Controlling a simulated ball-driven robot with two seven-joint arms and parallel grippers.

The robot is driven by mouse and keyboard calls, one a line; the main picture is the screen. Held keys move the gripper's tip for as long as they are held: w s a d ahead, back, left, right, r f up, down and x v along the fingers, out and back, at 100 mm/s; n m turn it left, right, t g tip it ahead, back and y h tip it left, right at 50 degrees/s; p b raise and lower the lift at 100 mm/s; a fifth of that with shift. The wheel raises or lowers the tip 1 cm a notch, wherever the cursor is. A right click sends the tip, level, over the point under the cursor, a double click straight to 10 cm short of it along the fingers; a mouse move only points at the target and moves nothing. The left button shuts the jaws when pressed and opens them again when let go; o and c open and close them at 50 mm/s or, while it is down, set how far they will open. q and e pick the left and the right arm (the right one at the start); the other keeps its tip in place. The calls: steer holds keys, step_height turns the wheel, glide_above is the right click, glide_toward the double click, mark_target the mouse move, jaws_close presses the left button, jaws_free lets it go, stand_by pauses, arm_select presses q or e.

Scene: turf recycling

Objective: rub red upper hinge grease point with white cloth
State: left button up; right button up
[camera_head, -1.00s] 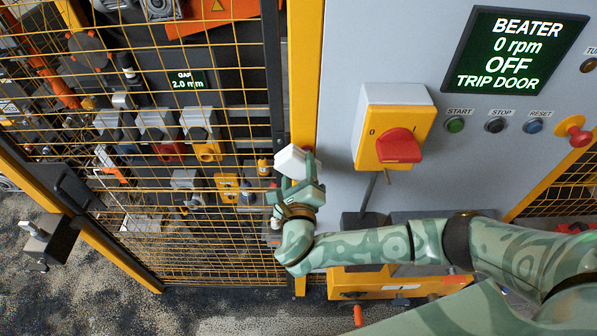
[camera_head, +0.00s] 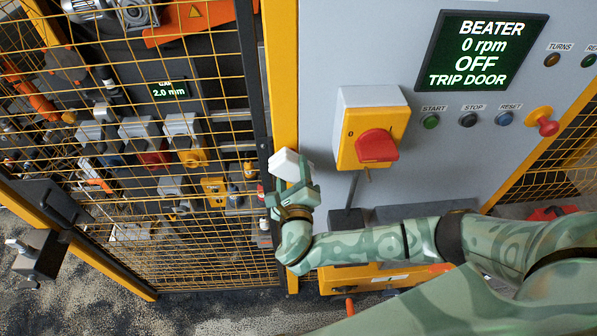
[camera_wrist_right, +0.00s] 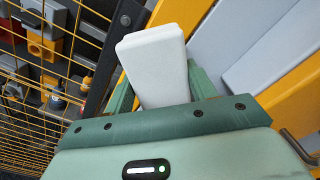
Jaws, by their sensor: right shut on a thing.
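My right gripper (camera_head: 292,186) is shut on the white cloth (camera_head: 289,163), a thick block-like pad. The cloth sticks out beyond the fingers and overlaps the yellow post beside the mesh door in the head view. In the right wrist view the cloth (camera_wrist_right: 155,65) stands between the two green fingers (camera_wrist_right: 160,92), with the yellow post behind it. I cannot tell whether the cloth touches the post. I cannot make out a red upper hinge grease point; the cloth and gripper hide part of the post. My left gripper is not in view.
The yellow post (camera_head: 281,80) borders the mesh door (camera_head: 215,235) on the left. To the right is a grey panel with a yellow switch box and red knob (camera_head: 376,146), buttons and a display (camera_head: 484,50) reading "BEATER 0 rpm OFF TRIP DOOR". A rod hangs below the switch.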

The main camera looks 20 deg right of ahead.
mark_target(283, 175)
steer(key=shift+w+a+r, duration=0.1)
steer(key=shift+w+a, duration=0.1)
steer(key=shift+a, duration=0.3)
steer(key=shift+w+a, duration=0.15)
steer(key=shift+a, duration=0.35)
steer(key=shift+v, duration=2.9)
steer(key=shift+v, duration=1.55)
